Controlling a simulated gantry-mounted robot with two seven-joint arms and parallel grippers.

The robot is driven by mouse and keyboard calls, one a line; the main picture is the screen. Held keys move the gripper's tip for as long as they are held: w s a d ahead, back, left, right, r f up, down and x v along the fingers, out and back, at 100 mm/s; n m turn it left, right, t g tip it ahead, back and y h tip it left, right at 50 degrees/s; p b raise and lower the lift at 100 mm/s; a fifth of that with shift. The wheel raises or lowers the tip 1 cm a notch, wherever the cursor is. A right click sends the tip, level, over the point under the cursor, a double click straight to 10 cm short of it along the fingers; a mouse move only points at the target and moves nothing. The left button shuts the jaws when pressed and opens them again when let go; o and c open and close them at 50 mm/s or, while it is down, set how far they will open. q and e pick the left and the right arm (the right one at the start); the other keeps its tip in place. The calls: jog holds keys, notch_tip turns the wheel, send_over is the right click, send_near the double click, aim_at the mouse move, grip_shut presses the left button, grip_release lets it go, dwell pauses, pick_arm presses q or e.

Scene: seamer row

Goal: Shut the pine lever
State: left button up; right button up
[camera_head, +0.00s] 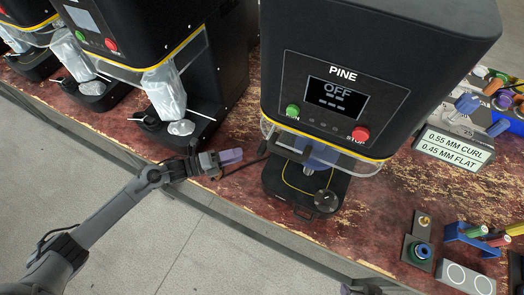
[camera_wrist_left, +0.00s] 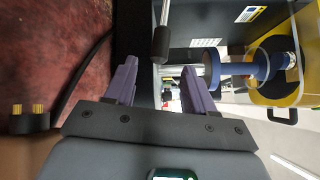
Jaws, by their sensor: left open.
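The PINE seamer (camera_head: 335,60) is a black machine with a screen reading OFF. A lever with a dark grip (camera_head: 262,148) sticks out at the left of its lower front. In the left wrist view a black cylindrical grip on a thin rod (camera_wrist_left: 162,43) lies ahead of the fingers, in the gap's line; I take it as the same lever. My left gripper (camera_head: 222,158), with purple fingers, is open just left of the lever. In the left wrist view its fingers (camera_wrist_left: 158,88) stand apart with nothing held. I cannot tell whether they touch the lever.
A green button (camera_head: 293,111) and a red STOP button (camera_head: 360,134) are on the PINE front. A blue chuck (camera_wrist_left: 212,68) shows in the left wrist view. Another seamer (camera_head: 150,40) stands at left. A label sign (camera_head: 453,148) and small tools stand on the bench at right.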

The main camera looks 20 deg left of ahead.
aim_at(262, 147)
pick_arm(q)
jog(key=b+x, duration=0.1)
jog(key=x, duration=0.9)
jog(key=shift+r, duration=0.1)
jog(key=shift+s, duration=0.1)
grip_shut()
